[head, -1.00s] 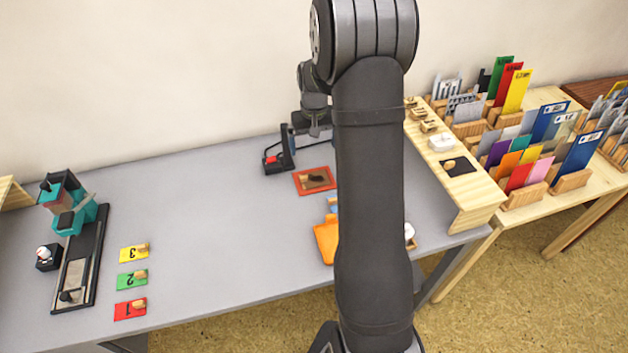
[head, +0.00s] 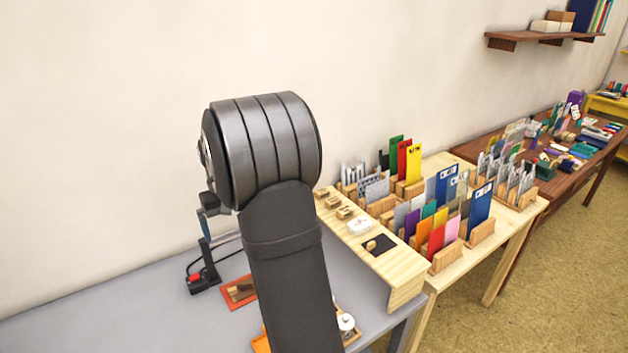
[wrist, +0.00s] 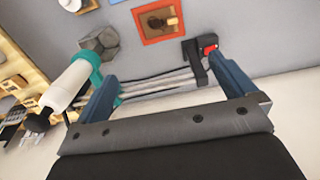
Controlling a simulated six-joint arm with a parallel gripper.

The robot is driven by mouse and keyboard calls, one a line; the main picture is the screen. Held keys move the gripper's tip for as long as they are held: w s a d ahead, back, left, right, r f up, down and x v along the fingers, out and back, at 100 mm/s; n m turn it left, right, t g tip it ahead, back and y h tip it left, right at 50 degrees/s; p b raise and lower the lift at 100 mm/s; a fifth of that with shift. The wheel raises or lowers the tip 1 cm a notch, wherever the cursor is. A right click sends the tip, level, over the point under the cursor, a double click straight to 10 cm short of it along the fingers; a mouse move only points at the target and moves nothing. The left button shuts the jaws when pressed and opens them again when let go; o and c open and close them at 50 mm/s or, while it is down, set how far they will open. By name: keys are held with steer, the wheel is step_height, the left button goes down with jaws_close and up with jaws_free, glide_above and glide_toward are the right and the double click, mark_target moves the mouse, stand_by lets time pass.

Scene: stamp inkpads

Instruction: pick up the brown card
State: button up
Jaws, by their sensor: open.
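No card that is clearly brown shows in the head view. Coloured cards (head: 437,240) stand upright in wooden holders on the right table, and some are partly hidden behind others. A brown square (wrist: 158,20) lies in an orange-red frame at the top of the wrist view, with a dark knob on it; I cannot tell whether it is a card. The frame (head: 240,291) shows partly in the head view, beside my arm. My gripper (wrist: 165,82) is open, its two fingers wide apart with nothing held between them.
A wooden ledge (head: 375,262) with small stamps, a white block (head: 360,227) and a black pad (head: 380,244) lies between the grey table (head: 120,310) and the card holders. A black stand with a red part (head: 195,277) is near the wall. The grey table's left is clear.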

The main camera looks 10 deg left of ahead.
steer(key=c, duration=1.4)
steer(key=n, duration=1.8)
glide_above(233, 289)
steer(key=f, duration=1.7)
steer(key=shift+s+d, duration=0.15)
steer(key=shift+d, duration=0.1)
steer(key=shift+w+a+f, duration=0.1)
steer(key=shift+a+f, duration=0.1)
steer(key=shift+f, duration=1.2)
steer(key=shift+w+a+f, duration=0.1)
steer(key=shift+a+f, duration=0.05)
steer(key=shift+f, duration=1.2)
